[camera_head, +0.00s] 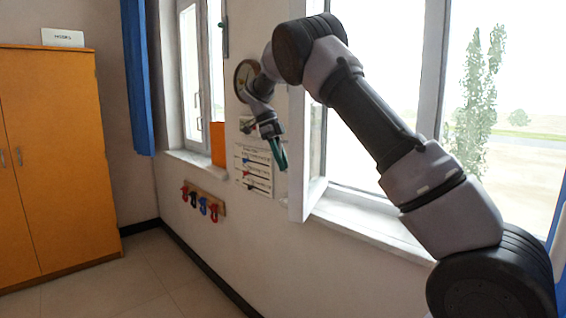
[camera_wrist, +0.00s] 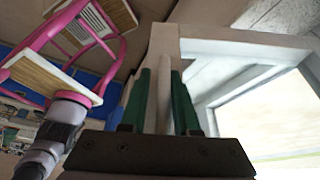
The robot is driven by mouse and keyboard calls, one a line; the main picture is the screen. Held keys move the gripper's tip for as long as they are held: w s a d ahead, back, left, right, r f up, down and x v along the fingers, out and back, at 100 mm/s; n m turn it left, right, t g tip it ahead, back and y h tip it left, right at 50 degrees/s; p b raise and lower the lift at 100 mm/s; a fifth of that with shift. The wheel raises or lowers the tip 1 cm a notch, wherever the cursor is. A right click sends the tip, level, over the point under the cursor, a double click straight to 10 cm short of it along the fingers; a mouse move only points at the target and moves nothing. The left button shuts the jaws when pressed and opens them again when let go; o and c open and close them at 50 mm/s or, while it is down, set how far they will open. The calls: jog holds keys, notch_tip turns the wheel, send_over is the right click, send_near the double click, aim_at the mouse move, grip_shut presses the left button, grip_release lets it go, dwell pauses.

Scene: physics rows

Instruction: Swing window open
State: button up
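The window is white-framed, and its sash (camera_head: 308,160) stands swung inward, away from the frame (camera_head: 440,70), in the head view. The pale sash also shows in the wrist view (camera_wrist: 240,48). My gripper (camera_head: 281,160) is just left of the sash's free edge, with its green fingers pointing down. In the wrist view the fingers of my gripper (camera_wrist: 163,75) stand apart on either side of a narrow pale bar (camera_wrist: 162,95), perhaps the window handle or the sash edge. I cannot tell whether they press on it.
A second window (camera_head: 190,75) with a blue curtain (camera_head: 137,80) is farther along the wall. An orange cabinet (camera_head: 55,160) stands at left. A sill (camera_head: 370,217) runs below the window. Wall hooks (camera_head: 203,202) hang low.

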jog(key=v, duration=1)
jog(key=shift+r, duration=0.35)
jog(key=shift+a, duration=0.15)
